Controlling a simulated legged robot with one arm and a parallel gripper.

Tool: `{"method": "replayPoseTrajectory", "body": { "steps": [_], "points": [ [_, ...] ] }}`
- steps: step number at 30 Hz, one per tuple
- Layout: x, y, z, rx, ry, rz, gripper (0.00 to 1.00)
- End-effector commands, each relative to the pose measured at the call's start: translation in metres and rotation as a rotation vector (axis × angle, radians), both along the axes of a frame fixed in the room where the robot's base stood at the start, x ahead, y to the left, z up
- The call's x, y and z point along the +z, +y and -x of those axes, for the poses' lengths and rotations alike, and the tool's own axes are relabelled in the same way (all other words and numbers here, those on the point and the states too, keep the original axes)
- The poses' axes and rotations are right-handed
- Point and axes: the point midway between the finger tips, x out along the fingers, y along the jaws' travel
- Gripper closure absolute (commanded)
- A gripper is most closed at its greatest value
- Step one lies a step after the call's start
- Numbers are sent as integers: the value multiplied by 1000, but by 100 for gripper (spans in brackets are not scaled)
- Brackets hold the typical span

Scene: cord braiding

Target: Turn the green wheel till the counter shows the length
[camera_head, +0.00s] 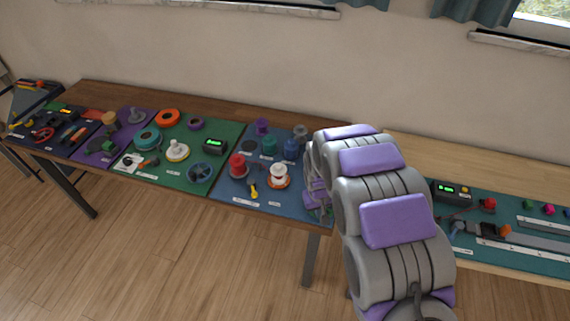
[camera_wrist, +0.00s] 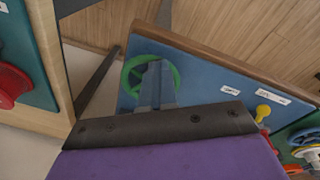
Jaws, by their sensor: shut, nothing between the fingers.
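The green wheel (camera_wrist: 127,75) shows in the wrist view as an open ring at the corner of the blue mat. My gripper (camera_wrist: 156,70) is shut and empty, and its fingers overlap the middle of the ring. I cannot tell whether they touch it. In the head view my arm hides most of that corner. A counter with a green display (camera_head: 213,145) stands on the green mat, and another box with a green display (camera_head: 452,190) stands on the right bench. Their digits are too small to read, and I cannot tell which one goes with the wheel.
The blue mat (camera_head: 228,205) also holds a red spool (camera_head: 237,166), a white-and-orange spool (camera_head: 278,175) and a yellow tool (camera_head: 254,190). Green and purple mats with more items lie to the left. A gap separates the table from the right bench.

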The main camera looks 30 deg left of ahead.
Motion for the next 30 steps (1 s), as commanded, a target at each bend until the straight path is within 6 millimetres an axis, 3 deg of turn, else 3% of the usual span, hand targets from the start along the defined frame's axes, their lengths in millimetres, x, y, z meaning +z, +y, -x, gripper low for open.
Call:
{"method": "replayPoseTrajectory", "body": {
  "steps": [14,23,30],
  "points": [
    [-5,1,6,0,11,7,100],
    [-5,27,0,2,5,2,100],
    [-6,47,-19,0,6,2,100]
  ]
}}
